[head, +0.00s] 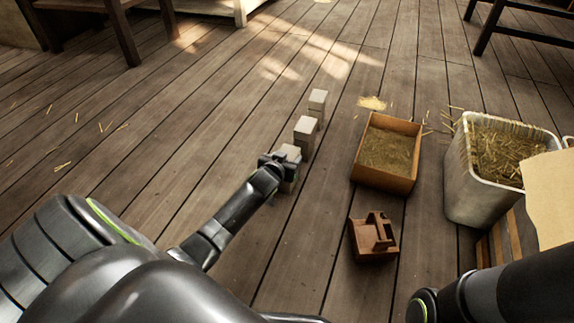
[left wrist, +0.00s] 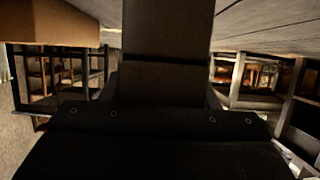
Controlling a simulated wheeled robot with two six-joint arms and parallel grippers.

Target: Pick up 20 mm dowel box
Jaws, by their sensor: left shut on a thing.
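Three small pale grey-tan boxes stand in a line on the plank floor in the head view: a near one (head: 290,153), a middle one (head: 305,133) and a far one (head: 317,101). Any size label is too small to read, so I cannot tell which is the 20 mm dowel box. My left gripper (head: 280,163) is shut on the near box, which is partly hidden behind it. In the left wrist view the held box (left wrist: 165,35) fills the upper middle, between the fingers. I cannot tell whether it touches the floor. My right gripper is out of view.
A wooden tray (head: 373,182) with straw-coloured contents lies right of the boxes. A small brown wooden caddy (head: 375,252) stands nearer me. A grey metal bin (head: 475,196) of straw stands at the right. The floor left of the boxes is clear apart from straw wisps.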

